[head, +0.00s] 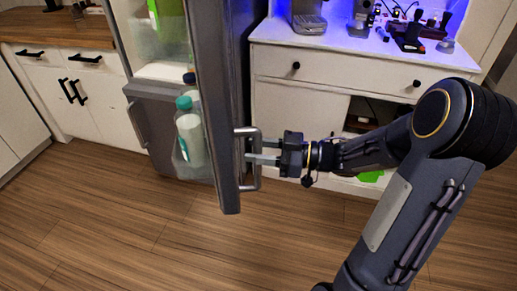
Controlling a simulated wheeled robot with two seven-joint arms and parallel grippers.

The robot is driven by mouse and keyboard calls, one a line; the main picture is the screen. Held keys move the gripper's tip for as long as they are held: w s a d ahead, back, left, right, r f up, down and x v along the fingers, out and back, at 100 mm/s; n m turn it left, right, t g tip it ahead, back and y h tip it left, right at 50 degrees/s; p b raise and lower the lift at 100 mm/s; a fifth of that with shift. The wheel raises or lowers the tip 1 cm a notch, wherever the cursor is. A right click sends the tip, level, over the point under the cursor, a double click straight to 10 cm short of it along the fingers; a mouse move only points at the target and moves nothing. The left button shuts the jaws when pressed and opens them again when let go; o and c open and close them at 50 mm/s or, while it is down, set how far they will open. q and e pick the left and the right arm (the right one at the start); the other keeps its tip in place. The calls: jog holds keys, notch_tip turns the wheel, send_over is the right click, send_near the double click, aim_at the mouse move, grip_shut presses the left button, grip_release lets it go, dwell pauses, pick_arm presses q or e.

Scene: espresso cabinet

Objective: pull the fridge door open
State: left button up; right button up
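The grey fridge door (222,100) stands open, swung out towards me, with its edge facing me. Its vertical metal handle (257,186) is on the right side of the door. My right gripper (262,158) reaches in from the right, with its two fingers at the handle bar, one above the other. The fingers look apart, and I cannot tell whether they touch the handle. The fridge interior (160,70) shows left of the door. My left gripper is not in view.
Bottles (190,138) stand in the door's inner shelf. A lower grey drawer or door (160,125) is below the fridge opening. A white cabinet (330,75) with coffee equipment stands behind the door. White cupboards with a wooden top (60,30) are at left. The wooden floor (130,220) in front is clear.

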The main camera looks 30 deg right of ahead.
jog(key=v, duration=0.7)
jog(key=shift+s+d, duration=0.25)
jog(key=shift+d, duration=0.1)
